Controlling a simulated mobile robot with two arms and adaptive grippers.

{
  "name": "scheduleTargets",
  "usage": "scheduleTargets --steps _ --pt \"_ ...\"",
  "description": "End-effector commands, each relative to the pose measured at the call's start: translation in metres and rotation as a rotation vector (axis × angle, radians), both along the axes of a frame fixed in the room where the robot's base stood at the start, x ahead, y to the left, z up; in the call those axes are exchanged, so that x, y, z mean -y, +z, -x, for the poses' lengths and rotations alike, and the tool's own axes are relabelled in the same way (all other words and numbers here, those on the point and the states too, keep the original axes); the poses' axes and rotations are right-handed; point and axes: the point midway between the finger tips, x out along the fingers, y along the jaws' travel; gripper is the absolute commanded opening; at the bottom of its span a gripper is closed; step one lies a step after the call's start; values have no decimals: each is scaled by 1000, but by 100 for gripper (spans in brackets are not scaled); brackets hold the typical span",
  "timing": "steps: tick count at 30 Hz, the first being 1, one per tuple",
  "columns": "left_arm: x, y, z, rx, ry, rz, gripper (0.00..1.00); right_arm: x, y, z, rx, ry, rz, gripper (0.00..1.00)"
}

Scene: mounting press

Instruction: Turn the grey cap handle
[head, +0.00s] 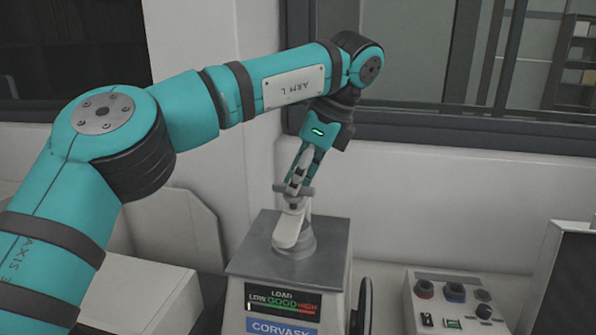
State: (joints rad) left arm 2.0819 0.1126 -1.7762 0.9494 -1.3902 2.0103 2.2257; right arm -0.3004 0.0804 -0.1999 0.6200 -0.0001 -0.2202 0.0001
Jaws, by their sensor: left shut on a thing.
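The grey cap handle (308,189) is a short bar on top of the mounting press (247,262). It sits above a pale lever-like piece and a round grey collar (305,245). My left gripper (297,182) comes down from above and is shut on the handle, its fingers partly hiding it. The press front has a load display (284,302) reading LOW, GOOD, HIGH and a blue CORVASK label (281,328). My right gripper is not in view.
A control box (455,302) with several knobs and buttons stands to the right of the press. A dark panel (565,285) stands at the far right edge. White casings (140,295) stand at the left. A wall and windows are behind.

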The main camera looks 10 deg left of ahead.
Motion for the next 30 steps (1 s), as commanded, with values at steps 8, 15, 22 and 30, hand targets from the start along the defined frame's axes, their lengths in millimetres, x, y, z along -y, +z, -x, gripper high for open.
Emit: scheduleTargets --steps 8,15,22,30 --pt "0 -2 0 -4 81 2 0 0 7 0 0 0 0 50" --pt "0 -2 -1 -5 96 2 0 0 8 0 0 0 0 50" --pt "1 -3 0 -5 94 2 0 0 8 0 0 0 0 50" --pt "0 -2 -1 -3 94 1 35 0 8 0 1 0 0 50"
